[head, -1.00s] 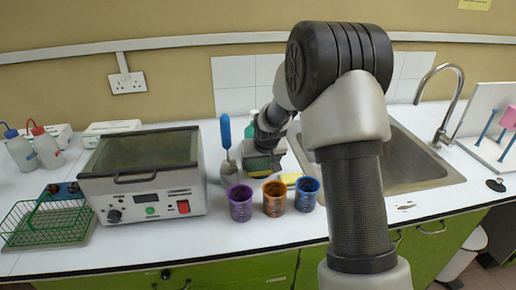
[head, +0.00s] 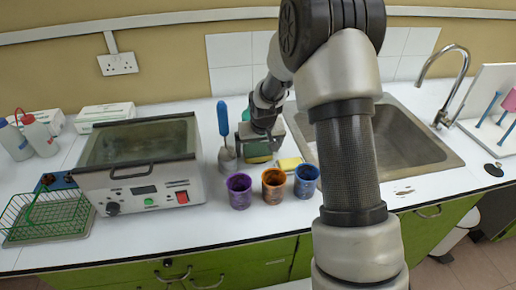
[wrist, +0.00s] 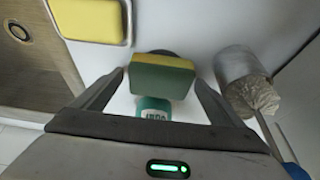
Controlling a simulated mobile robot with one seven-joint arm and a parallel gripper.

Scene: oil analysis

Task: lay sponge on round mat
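The sponge (wrist: 162,76), green with a yellow layer, shows in the wrist view between the two fingertips of my gripper (wrist: 160,76). My gripper looks shut on it, with the fingers close against its left and right sides. In the head view the sponge (head: 258,158) is just under my gripper (head: 261,148), low over the counter behind the cups. A dark rounded edge (wrist: 160,53) shows behind the sponge in the wrist view. It may be the round mat, mostly hidden. I cannot tell whether the sponge touches it.
Purple (head: 239,191), orange (head: 274,186) and blue (head: 306,182) cups stand in front. A blue-handled tool in a grey holder (head: 227,158) stands close on the left. A green bottle (wrist: 152,107) is close by. The sink (head: 410,150) is right.

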